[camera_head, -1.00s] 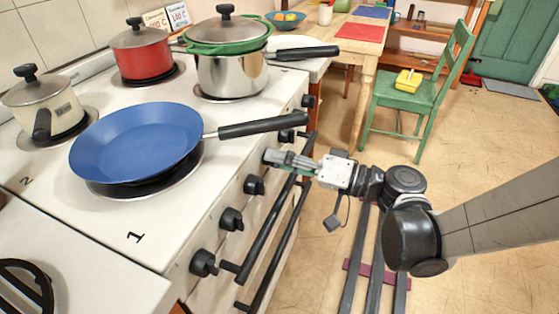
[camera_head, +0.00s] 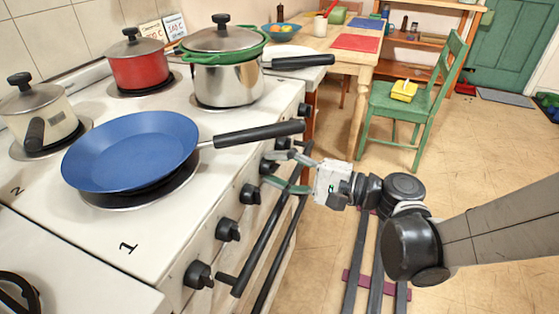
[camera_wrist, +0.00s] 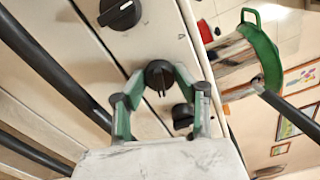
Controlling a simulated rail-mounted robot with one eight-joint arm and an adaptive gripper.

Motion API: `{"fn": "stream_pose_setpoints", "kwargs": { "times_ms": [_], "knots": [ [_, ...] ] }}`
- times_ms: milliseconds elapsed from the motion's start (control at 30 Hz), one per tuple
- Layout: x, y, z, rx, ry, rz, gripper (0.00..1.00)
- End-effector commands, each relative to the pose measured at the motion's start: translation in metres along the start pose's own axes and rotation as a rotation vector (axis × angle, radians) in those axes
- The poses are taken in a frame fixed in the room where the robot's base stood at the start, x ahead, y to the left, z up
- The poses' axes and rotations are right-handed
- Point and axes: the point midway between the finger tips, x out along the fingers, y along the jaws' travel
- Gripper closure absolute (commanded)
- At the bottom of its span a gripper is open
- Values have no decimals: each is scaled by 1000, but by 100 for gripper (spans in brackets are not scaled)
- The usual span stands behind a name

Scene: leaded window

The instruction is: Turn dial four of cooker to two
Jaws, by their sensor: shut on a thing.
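The cooker (camera_head: 165,232) has a row of black dials along its front. My gripper (camera_head: 272,167) is at the fourth dial (camera_head: 267,166) from the near end, with one finger above and one below it. In the wrist view, my gripper (camera_wrist: 160,76) has its green fingertips closed in on both sides of this dial (camera_wrist: 158,77). Thin light marks show on the dial's face; I cannot read its setting. One neighbouring dial (camera_wrist: 120,13) is clear of the fingers. Another dial (camera_wrist: 183,115) shows partly, close to a finger.
Dark oven rails (camera_head: 262,245) run just below the dials. The blue pan's handle (camera_head: 260,132) sticks out above my gripper. A steel pot (camera_head: 228,82) stands behind it. A green chair (camera_head: 400,118) and a table (camera_head: 338,52) are beyond; floor to the right is open.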

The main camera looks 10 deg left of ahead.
Motion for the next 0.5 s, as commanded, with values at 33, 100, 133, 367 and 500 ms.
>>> {"fn": "stream_pose_setpoints", "kwargs": {
  "times_ms": [33, 100, 133, 367, 500],
  "knots": [
    [0, 0, 0, 31, 0, 1, 97],
    [0, 0, 0, 74, 0, 1, 97],
    [0, 0, 0, 91, 0, 1, 97],
    [0, 0, 0, 183, 0, 1, 97],
    [0, 0, 0, 210, 0, 1, 97]
  ]
}}
